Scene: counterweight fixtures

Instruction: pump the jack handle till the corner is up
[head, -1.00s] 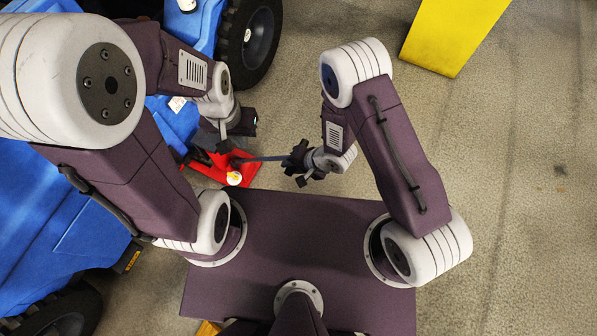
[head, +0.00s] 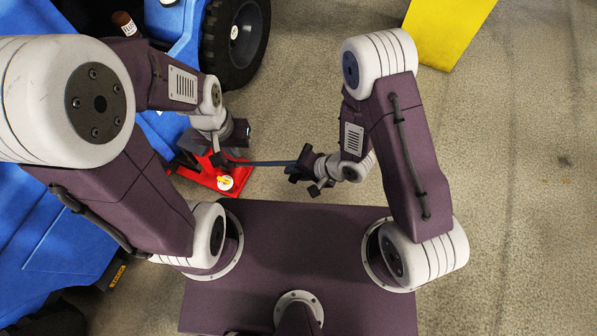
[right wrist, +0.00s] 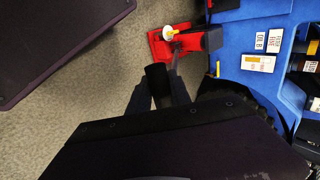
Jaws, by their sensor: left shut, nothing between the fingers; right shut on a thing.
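The red jack (head: 212,178) stands on the floor beside the blue vehicle, with a round white and yellow part on it. Its dark handle (head: 268,163) reaches out to the right. My right gripper (head: 298,172) is shut on the outer end of the handle. In the right wrist view the red jack (right wrist: 158,48) lies ahead of the right gripper's fingers (right wrist: 158,88), which hide much of the handle. My left gripper (head: 220,160) is shut and empty, just over the jack's body; I cannot tell whether it touches it.
The blue vehicle (head: 45,225) with black tyres (head: 235,40) fills the left side, close to my left arm. A yellow block (head: 445,30) stands at the top right. The concrete floor on the right is clear.

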